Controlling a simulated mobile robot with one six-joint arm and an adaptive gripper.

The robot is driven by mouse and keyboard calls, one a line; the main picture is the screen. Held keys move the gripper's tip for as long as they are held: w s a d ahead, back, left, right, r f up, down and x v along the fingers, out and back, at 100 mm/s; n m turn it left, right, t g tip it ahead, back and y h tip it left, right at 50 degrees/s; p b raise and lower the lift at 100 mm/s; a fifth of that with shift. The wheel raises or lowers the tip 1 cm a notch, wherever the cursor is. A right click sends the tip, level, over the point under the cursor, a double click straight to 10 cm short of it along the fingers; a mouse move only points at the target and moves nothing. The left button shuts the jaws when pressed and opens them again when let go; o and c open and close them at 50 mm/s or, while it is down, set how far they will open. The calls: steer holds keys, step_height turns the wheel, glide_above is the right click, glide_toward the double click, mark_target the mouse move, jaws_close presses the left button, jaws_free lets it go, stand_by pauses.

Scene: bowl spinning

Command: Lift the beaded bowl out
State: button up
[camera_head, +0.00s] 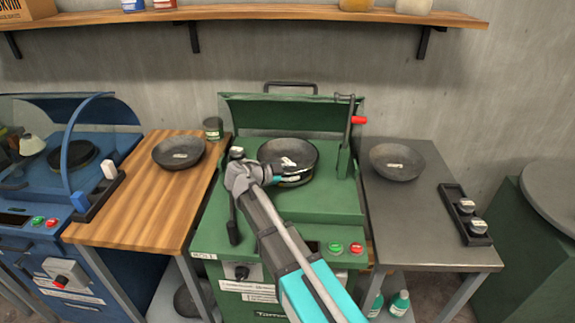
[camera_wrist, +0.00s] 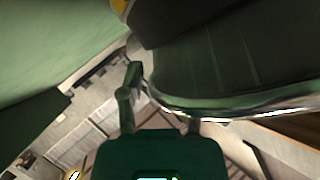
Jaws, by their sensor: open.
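A dark bowl (camera_head: 288,156) with a pale label inside sits in the green spinning machine (camera_head: 318,205). It shows a shiny lower edge; beading is too small to make out. My gripper (camera_head: 280,178) is at the bowl's near left side, mostly hidden by my wrist. In the wrist view, a dark, curved bowl surface (camera_wrist: 235,65) with a bright edge fills the upper right. My gripper (camera_wrist: 160,95) is open there. One finger shows left of the bowl; the other's tip is hidden at the bowl's edge. I cannot tell whether either finger touches it.
A second dark bowl (camera_head: 179,152) lies on the wooden table (camera_head: 140,210) at left. A third bowl (camera_head: 397,162) lies on the grey table (camera_head: 425,235) at right. The machine's crank with a red handle (camera_head: 358,120) stands right of the centre bowl. A blue machine (camera_head: 50,180) is at far left.

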steer(key=shift+w+d+f, duration=0.1)
steer(key=shift+w+d, duration=0.05)
steer(key=shift+d, duration=0.05)
steer(key=shift+c, duration=0.2)
jaws_close()
stand_by(0.4)
